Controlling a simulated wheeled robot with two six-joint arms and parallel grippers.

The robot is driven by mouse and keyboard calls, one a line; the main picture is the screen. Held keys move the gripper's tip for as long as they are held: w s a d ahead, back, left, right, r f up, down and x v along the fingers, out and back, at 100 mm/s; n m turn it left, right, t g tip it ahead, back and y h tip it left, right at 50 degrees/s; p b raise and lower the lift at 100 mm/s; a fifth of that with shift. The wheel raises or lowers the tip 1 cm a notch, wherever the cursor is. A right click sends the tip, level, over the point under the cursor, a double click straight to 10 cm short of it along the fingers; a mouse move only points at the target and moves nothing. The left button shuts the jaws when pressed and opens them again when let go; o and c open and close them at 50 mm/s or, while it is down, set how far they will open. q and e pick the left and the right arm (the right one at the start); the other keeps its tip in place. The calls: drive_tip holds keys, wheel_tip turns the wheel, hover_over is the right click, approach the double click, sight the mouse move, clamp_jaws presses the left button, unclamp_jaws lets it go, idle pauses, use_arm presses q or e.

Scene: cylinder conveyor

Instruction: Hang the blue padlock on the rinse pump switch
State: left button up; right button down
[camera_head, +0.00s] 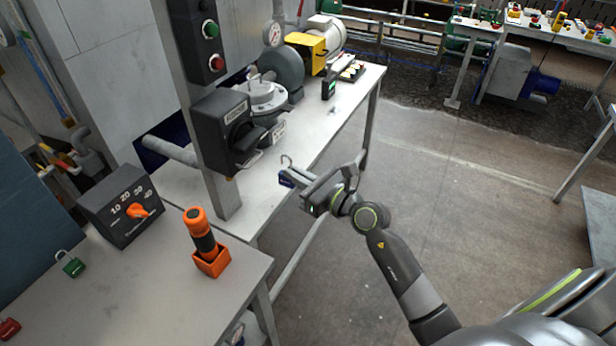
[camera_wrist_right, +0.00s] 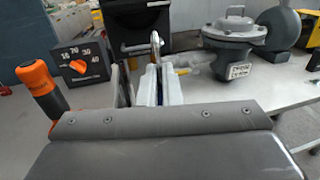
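The blue padlock (camera_head: 286,181) is in my right gripper (camera_head: 295,178), its metal shackle standing up above the fingers. In the right wrist view the shackle (camera_wrist_right: 155,45) rises between the two pale fingers (camera_wrist_right: 157,86); the padlock body is mostly hidden there. A black switch box with a rotary handle (camera_head: 222,118), apparently the rinse pump switch, is mounted on a grey post; its label is too small to read. The padlock is to the right of and below the handle, apart from it. The switch box also shows in the right wrist view (camera_wrist_right: 125,20), behind the shackle. My left gripper is out of view.
A dial box (camera_head: 122,207), an orange-and-black tool in an orange holder (camera_head: 211,262), a green padlock (camera_head: 70,264) and a red padlock (camera_head: 8,328) are on the near table. A grey valve (camera_head: 263,97) stands right of the switch. The floor on the right is open.

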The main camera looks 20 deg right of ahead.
sight(281, 173)
drive_tip(key=shift+a+x, duration=0.2)
drive_tip(key=shift+x, duration=0.85)
drive_tip(key=shift+a+x, duration=0.2)
drive_tip(key=shift+x, duration=0.9)
drive_tip(key=shift+s, duration=0.2)
drive_tip(key=shift+d+p, duration=0.1)
drive_tip(key=shift+p, duration=0.2)
drive_tip(key=shift+w, duration=0.15)
drive_tip(key=shift+w+a+r, duration=0.1)
drive_tip(key=shift+w+a, duration=0.95)
drive_tip(key=shift+w, duration=0.1)
drive_tip(key=shift+w+a+r, duration=0.15)
drive_tip(key=shift+r, duration=0.35)
drive_tip(key=shift+s+f+p, duration=0.2)
drive_tip(key=shift+f+p, duration=0.1)
idle(0.3)
